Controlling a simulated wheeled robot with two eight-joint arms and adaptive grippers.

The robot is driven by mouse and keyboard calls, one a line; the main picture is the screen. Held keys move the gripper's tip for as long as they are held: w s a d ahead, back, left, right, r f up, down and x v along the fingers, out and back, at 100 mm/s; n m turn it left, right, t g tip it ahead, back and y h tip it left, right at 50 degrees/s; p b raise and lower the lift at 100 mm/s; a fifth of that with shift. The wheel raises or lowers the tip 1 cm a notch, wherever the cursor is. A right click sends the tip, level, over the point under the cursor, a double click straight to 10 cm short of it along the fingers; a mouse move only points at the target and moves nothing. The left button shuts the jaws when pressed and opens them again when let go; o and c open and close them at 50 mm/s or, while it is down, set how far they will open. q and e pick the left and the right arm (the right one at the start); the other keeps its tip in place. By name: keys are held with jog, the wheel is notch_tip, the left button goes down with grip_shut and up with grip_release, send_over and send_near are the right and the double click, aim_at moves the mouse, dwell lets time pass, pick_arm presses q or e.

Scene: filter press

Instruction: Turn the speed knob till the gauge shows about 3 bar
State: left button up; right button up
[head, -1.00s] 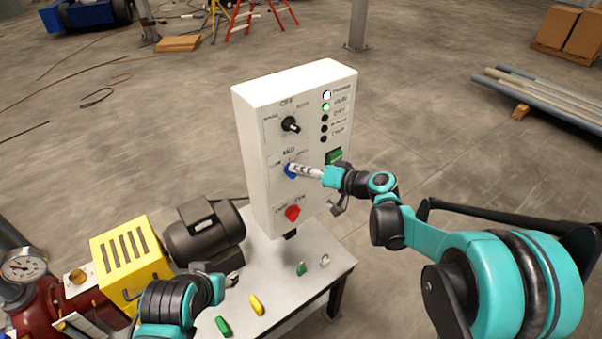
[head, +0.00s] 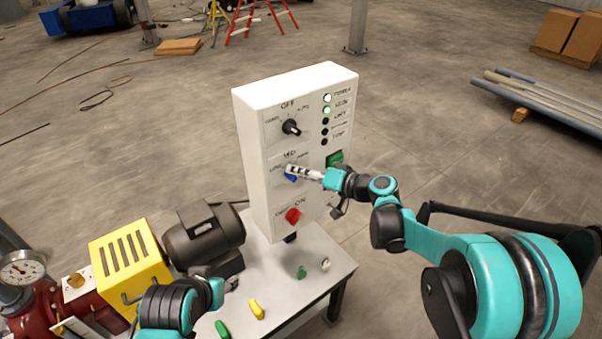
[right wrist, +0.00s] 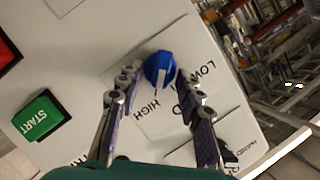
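The blue speed knob (head: 291,177) is the middle control on the white box's front. It also shows in the right wrist view (right wrist: 160,68), with HIGH and LOW printed around it. My right gripper (right wrist: 159,80) has one finger on each side of the knob, with the tips close against its sides; it looks shut on it. In the head view my right gripper (head: 300,173) comes from the right and partly covers the knob. The round gauge (head: 22,271) is at the far left; its reading is too small to tell. My left gripper (head: 226,285) is low by the motor; its fingers are unclear.
The white control box (head: 300,88) stands on a small table (head: 325,262). A black selector (head: 291,127) is above the knob, a red one (head: 293,216) below. A green START button (right wrist: 41,116) sits beside it. Motor (head: 204,237) and yellow guard (head: 128,258) are at left.

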jog(key=v, duration=1.2)
jog(key=shift+a, duration=0.1)
jog(key=s+f+g+h+b, duration=0.2)
jog(key=s+f+h+b, duration=0.35)
jog(key=s+f, duration=0.55)
jog(key=s+d+f+h+b, duration=0.2)
jog(key=s+d+f+h, duration=0.4)
jog(key=s, duration=0.5)
jog(key=shift+d+f+m+b, duration=0.15)
jog(key=shift+d+m+b, duration=0.2)
jog(key=shift+d, duration=0.65)
jog(key=shift+h, duration=0.25)
